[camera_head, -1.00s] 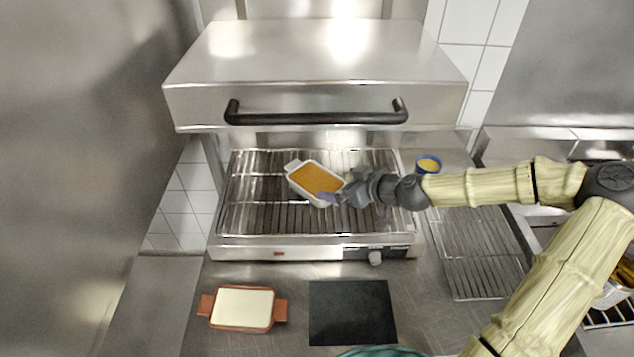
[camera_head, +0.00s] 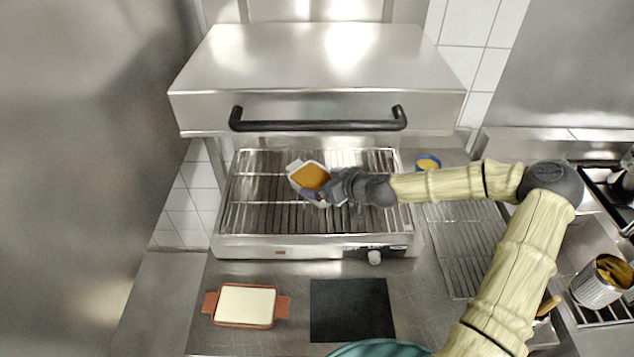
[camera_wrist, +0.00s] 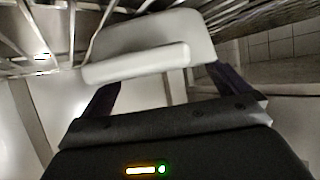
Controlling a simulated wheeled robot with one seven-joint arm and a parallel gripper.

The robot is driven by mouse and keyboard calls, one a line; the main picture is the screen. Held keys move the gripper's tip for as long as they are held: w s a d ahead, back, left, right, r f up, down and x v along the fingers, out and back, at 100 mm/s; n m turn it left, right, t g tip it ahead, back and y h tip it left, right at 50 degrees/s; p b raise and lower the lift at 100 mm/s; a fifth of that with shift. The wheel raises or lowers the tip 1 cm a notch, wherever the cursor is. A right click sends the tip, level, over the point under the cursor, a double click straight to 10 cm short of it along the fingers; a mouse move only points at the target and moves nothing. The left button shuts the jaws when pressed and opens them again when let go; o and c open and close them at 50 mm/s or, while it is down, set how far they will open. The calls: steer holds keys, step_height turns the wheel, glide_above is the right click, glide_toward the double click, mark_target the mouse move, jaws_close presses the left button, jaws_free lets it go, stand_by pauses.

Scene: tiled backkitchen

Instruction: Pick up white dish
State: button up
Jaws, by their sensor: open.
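The white dish (camera_head: 296,167) with an orange-brown filling sits on the wire rack of the grill, under its raised hood. In the wrist view the white dish (camera_wrist: 150,40) shows a pale wall and a handle. My gripper (camera_head: 317,196) is at the dish's right side in the head view and covers part of it. In the wrist view my gripper (camera_wrist: 160,88) has its two dark fingers apart, one at each side of the dish's near handle. The jaws are open; whether the fingers touch the dish cannot be told.
The grill's hood with a black handle (camera_head: 317,124) hangs above the rack (camera_head: 260,215). A brown dish (camera_head: 245,305) with pale filling and a black mat (camera_head: 352,310) lie in front. A blue cup (camera_head: 428,163) stands right of the grill, behind my arm.

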mark_target(318, 180)
steer(key=shift+p+x, duration=0.45)
steer(key=shift+x, duration=1.1)
steer(key=shift+c, duration=0.4)
steer(key=c, duration=1.2)
steer(key=shift+r+b, duration=0.15)
steer(key=shift+b, duration=0.15)
